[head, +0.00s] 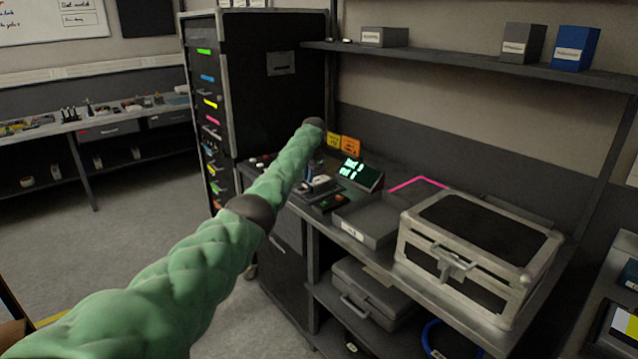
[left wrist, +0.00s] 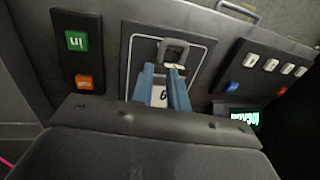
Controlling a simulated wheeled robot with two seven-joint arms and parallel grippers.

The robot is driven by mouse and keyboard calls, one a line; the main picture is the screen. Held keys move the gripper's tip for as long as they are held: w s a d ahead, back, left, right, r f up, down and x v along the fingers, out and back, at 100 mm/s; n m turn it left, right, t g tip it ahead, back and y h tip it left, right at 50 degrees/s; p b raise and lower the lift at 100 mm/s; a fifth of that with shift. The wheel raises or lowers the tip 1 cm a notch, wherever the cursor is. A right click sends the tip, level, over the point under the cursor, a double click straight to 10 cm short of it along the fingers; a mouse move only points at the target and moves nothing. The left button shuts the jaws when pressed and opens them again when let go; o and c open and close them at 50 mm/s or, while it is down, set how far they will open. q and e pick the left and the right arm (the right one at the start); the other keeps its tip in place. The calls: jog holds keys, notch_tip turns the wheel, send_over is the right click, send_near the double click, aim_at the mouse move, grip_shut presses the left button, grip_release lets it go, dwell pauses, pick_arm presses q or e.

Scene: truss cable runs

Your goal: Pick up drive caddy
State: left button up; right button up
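The drive caddy seems to be the piece with a grey loop handle (left wrist: 174,47) and a white label (left wrist: 159,96), on a dark plate with a thin white outline in the left wrist view. My left gripper (left wrist: 161,75) has two blue fingers standing apart over it. The label shows in the gap between them, and the right fingertip overlaps the handle's lower edge. I cannot tell whether the fingers touch the caddy. In the head view my green-sleeved left arm reaches to the bench and hides much of this spot. My right gripper is not in view.
A green button (left wrist: 77,41) and an orange button (left wrist: 84,82) sit left of the plate; a switch panel (left wrist: 265,72) sits right. On the bench are a lit display (head: 360,172), a grey tray (head: 372,218) and a large metal-edged case (head: 540,250). A tall black rack (head: 270,95) stands behind.

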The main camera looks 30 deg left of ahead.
aim_at(306, 191)
pick_arm(q)
jog(key=shift+w+a+f+p, duration=0.1)
jog(key=shift+a+f+p, duration=0.1)
jog(key=shift+f, duration=0.8)
jog(key=shift+w+a+f+p, duration=0.1)
jog(key=shift+a+f, duration=0.15)
jog(key=shift+f, duration=0.75)
jog(key=shift+w+a+f+p, duration=0.1)
jog(key=shift+a+f+p, duration=0.1)
jog(key=shift+f, duration=0.8)
jog(key=shift+s, duration=0.1)
jog(key=shift+c, duration=0.3)
grip_shut()
